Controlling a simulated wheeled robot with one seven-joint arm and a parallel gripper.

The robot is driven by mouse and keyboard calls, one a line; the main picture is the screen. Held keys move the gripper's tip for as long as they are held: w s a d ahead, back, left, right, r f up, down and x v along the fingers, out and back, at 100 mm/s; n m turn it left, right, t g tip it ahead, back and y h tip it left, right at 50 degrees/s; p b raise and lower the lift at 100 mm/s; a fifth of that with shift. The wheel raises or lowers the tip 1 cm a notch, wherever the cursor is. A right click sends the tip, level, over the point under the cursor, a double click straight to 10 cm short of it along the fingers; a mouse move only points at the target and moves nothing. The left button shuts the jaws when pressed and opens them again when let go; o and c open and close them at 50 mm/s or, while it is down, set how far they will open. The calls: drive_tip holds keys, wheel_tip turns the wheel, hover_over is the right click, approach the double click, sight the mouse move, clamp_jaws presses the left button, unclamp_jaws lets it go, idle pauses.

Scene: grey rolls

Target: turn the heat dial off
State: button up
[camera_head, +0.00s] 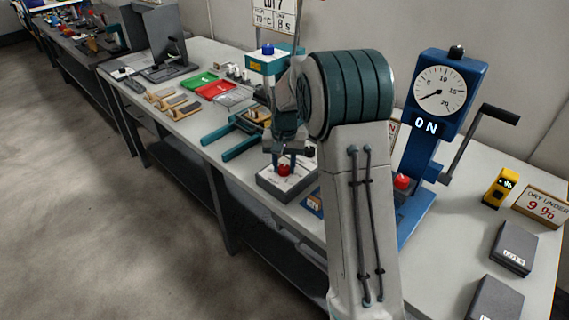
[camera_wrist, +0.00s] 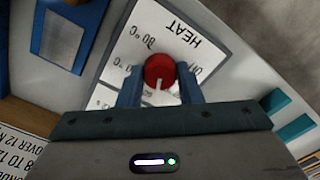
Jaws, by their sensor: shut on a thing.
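The heat dial is a red knob (camera_head: 285,170) on a grey box with a white top plate (camera_head: 299,178). In the wrist view the red dial (camera_wrist: 159,71) has a pale pointer mark, and the plate around it reads HEAT (camera_wrist: 183,30) with temperature labels, upside down. My gripper (camera_wrist: 160,88) is over the dial with its two blue fingers on either side of it, shut on the dial. The fingers and the gripper body hide part of the labels, so I cannot read the setting surely. In the head view my gripper (camera_head: 290,160) points down at the box.
A blue press (camera_head: 432,130) with a gauge, an "ON" display and a side crank stands right of my arm. A teal fixture (camera_head: 232,138), green tray (camera_head: 199,82) and red tray (camera_head: 215,90) lie farther back. Dark blocks (camera_head: 513,248) and a yellow meter (camera_head: 500,187) are at the right.

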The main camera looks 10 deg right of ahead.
drive_tip(key=n, duration=0.5)
drive_tip(key=shift+w+r+n, duration=0.1)
drive_tip(key=shift+n, duration=0.2)
drive_tip(key=n+p, duration=0.1)
drive_tip(key=n, duration=0.3)
drive_tip(key=n+p, duration=0.1)
drive_tip(key=n, duration=0.4)
drive_tip(key=shift+n+p, duration=0.9)
drive_tip(key=shift+n, duration=1.4)
drive_tip(key=o, duration=1)
drive_tip(key=shift+c, duration=0.2)
